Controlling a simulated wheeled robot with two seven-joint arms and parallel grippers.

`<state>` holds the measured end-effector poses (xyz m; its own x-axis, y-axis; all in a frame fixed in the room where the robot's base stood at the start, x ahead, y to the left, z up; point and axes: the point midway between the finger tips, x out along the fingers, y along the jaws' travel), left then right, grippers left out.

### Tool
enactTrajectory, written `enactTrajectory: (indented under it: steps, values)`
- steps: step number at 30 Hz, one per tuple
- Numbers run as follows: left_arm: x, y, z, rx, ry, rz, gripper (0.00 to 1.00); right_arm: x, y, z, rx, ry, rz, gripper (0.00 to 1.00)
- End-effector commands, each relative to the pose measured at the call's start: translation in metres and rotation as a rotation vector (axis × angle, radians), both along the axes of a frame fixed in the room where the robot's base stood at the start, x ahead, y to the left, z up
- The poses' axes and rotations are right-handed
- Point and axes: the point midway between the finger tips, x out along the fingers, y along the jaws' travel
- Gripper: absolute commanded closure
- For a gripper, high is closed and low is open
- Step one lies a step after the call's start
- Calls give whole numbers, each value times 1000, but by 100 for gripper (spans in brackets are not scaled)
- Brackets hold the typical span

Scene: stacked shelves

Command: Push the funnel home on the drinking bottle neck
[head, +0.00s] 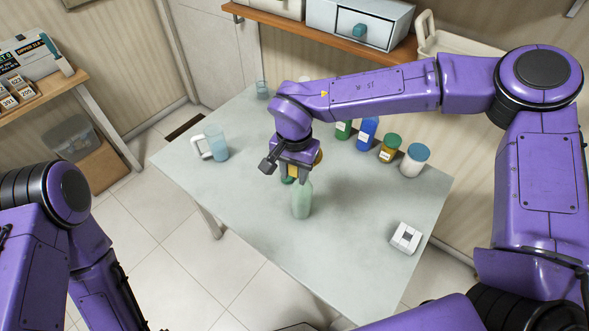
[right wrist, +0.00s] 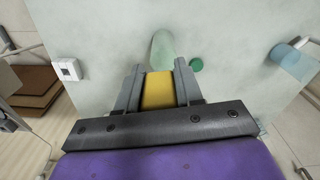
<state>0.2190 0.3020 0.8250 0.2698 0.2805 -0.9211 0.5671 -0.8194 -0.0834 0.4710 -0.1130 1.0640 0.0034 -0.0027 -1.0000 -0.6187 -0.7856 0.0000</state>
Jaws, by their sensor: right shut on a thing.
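The drinking bottle (head: 301,201) is pale green and translucent. It stands upright near the middle of the table, and it also shows in the right wrist view (right wrist: 162,48). My right gripper (head: 293,174) is just above and beside the bottle's top. It is shut on a yellow piece, which I take to be the funnel (right wrist: 159,91). The fingers hide much of the funnel, and its lower end is not clear. I cannot tell whether the funnel touches the bottle neck. My left arm shows at the left, but its gripper is out of view.
A green cap-like disc (right wrist: 196,64) lies beside the bottle. Several bottles and a white jar (head: 414,160) line the back right. A white switch-like box (head: 406,238) lies at right. The front table is clear.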

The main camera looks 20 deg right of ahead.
Motion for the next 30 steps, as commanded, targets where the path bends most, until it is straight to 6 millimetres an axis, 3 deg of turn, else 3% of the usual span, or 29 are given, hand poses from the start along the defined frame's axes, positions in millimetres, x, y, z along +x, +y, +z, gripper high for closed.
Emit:
enactTrajectory:
  steps: [30]
  values:
    - [0,0,7,0,0,0,29,-1,0,-3,1,1,1,95]
